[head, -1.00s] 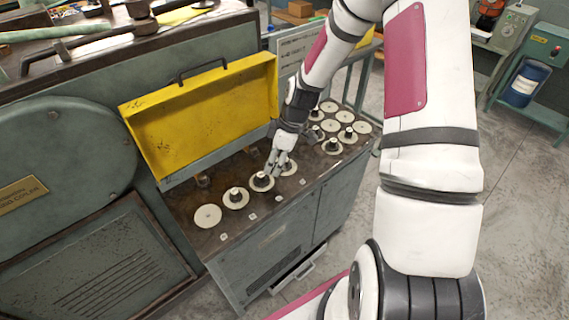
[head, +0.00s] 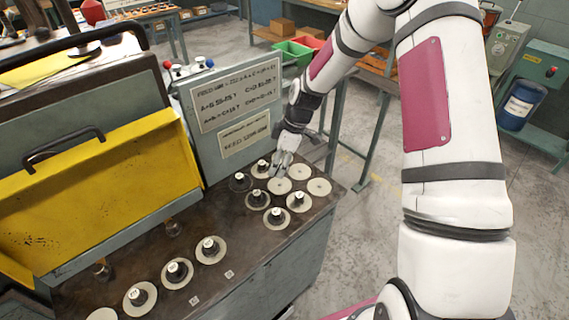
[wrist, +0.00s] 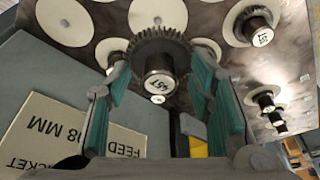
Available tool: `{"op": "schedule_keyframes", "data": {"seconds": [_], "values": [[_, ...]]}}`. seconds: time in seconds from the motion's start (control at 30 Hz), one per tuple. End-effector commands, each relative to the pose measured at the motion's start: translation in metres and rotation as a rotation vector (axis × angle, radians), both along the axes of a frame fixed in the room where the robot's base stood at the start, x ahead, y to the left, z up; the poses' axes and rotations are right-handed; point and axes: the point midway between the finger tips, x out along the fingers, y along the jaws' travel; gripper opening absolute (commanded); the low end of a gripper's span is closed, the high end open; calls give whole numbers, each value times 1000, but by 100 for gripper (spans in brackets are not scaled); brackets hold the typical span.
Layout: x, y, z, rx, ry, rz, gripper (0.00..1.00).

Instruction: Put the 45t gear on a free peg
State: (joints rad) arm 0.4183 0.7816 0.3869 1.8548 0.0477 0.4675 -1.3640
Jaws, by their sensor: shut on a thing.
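In the wrist view the 45t gear (wrist: 160,49) is a dark toothed wheel with a hub marked 45T. My gripper (wrist: 162,88) is shut on it, with a teal-padded finger on either side of the hub. In the head view my gripper (head: 279,166) is over the far group of round pale discs on the bench. The gear is hard to make out there. Bare pale discs (head: 319,187) lie at the right of this group. Whether the gear touches anything below is unclear.
Other dark hubs on pale discs stand close by (head: 299,201) and in a front row (head: 177,271). A sign plate (head: 235,110) rises behind the far group. A yellow cover (head: 110,200) stands open at left. The bench top (head: 235,245) between the groups is mostly clear.

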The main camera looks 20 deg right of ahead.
Motion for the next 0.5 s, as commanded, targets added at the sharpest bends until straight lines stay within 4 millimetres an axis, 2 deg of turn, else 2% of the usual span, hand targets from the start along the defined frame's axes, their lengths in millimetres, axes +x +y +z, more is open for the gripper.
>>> {"op": "schedule_keyframes", "data": {"seconds": [0.17,0.5], "values": [[1,2,-5,0,1,3,8],[1,1,-35,1,2,4,8]]}}
